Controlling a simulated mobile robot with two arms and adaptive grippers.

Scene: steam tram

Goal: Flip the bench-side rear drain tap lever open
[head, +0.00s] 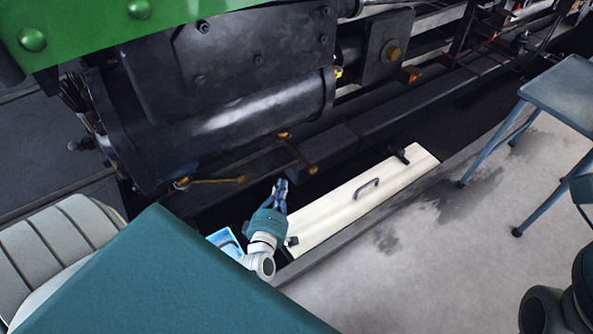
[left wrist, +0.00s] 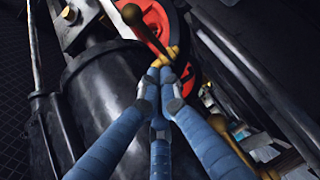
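Two brass drain tap levers show under the dark cylinder (head: 240,115) in the head view. One lever (head: 212,181) lies nearly level at the left; the other (head: 300,155) slants down to the right. I cannot tell for certain which is the rear one. My left gripper (head: 281,184) is between them, below the cylinder, apart from both in this view. In the left wrist view its blue fingers (left wrist: 165,75) come together at the tips. My right gripper is out of view.
A cream bench or box lid (head: 335,212) with a grey handle lies right of my left gripper. A blue tray (head: 226,241) sits beside my forearm. A teal surface (head: 160,280) and a grey stool (head: 560,95) flank the area. The pale floor is partly clear.

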